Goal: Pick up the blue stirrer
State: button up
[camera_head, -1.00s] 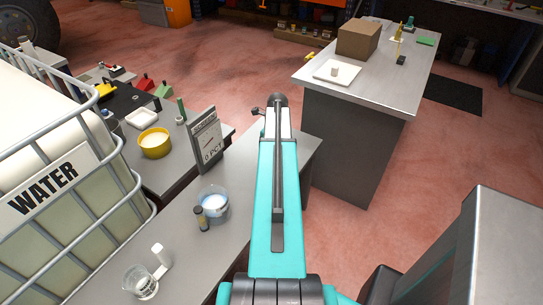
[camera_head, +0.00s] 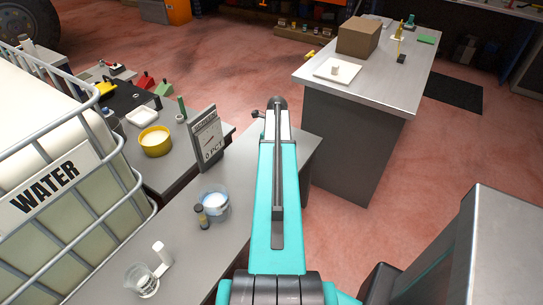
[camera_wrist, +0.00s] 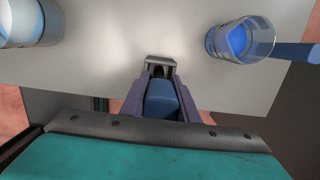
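In the wrist view a flat blue bar (camera_wrist: 298,54) reaches from the right edge to a clear vessel with blue contents (camera_wrist: 238,40); it looks like the blue stirrer. I cannot tell whether its end is inside the vessel. My gripper (camera_wrist: 158,72) points over the pale bench, left of that vessel and apart from the bar. A blue block (camera_wrist: 161,101) shows between its fingers; I cannot tell whether it is held or part of the gripper. In the head view my arm hides the gripper, and I cannot make out the stirrer.
On the near bench stand a bowl of bluish liquid (camera_head: 214,202), a dark cylinder (camera_head: 202,215), a clear beaker (camera_head: 141,281) and a sign (camera_head: 206,140). A yellow bowl (camera_head: 155,142) stands farther back. A water tank (camera_head: 62,160) is left. Another vessel (camera_wrist: 32,22) shows in the wrist view.

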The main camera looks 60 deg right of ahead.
jog(key=c, duration=0.5)
jog(key=shift+r, duration=0.15)
jog(key=shift+r+b, duration=1.2)
jog(key=shift+r, duration=3.7)
